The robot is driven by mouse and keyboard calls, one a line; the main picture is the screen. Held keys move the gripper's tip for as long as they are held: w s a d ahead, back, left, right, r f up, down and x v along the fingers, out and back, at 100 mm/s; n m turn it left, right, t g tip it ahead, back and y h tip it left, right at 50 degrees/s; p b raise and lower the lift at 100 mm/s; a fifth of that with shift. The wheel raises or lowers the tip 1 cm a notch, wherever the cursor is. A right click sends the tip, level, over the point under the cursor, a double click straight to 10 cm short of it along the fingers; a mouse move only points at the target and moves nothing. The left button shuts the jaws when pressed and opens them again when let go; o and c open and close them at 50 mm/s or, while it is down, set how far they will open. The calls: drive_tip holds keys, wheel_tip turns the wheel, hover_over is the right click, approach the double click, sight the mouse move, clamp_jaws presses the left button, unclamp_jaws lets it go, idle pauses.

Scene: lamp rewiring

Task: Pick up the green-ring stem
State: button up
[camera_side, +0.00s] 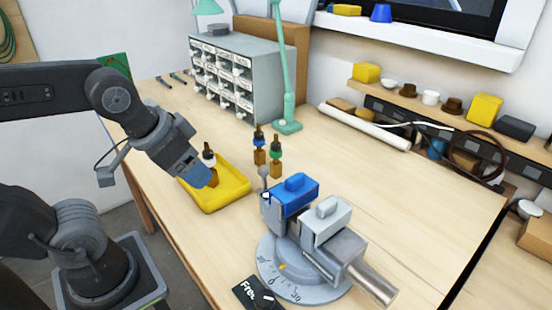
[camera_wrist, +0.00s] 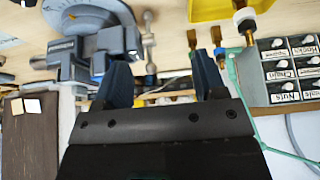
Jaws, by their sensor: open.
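The green-ring stem (camera_side: 276,151) stands upright on the table in the side view, with a dark top, a green ring and a brass-coloured lower part. A blue-ring stem (camera_side: 259,146) stands just left of it. A third stem with a pale ring (camera_side: 209,155) is at the yellow tray (camera_side: 236,194), partly hidden by my gripper (camera_side: 203,178). My gripper is over the tray's left part, left of the green-ring stem and apart from it.
A vise with blue and grey jaws (camera_side: 325,225) on a round dial base stands in front of the stems. A green lamp (camera_side: 285,90) and a drawer cabinet (camera_side: 240,75) stand behind. The table to the right of the stems is clear.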

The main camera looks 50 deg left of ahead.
wheel_tip(320, 180, up, 2)
drive_tip(key=n+g+y, duration=0.4)
drive_tip(key=n, duration=1)
hover_over(277, 146)
drive_tip(key=s+d, duration=0.2)
drive_tip(key=d, duration=0.2)
drive_tip(key=x, duration=0.7)
drive_tip(key=shift+a+f, duration=0.1)
drive_tip(key=shift+f, duration=0.2)
drive_tip(key=shift+m, duration=0.3)
drive_tip(key=shift+w+x, duration=0.15)
drive_tip(key=shift+x, duration=1.2)
drive_tip(key=shift+w+x, duration=0.1)
drive_tip(key=shift+x, duration=1.3)
drive_tip(key=shift+r, duration=0.1)
clamp_jaws()
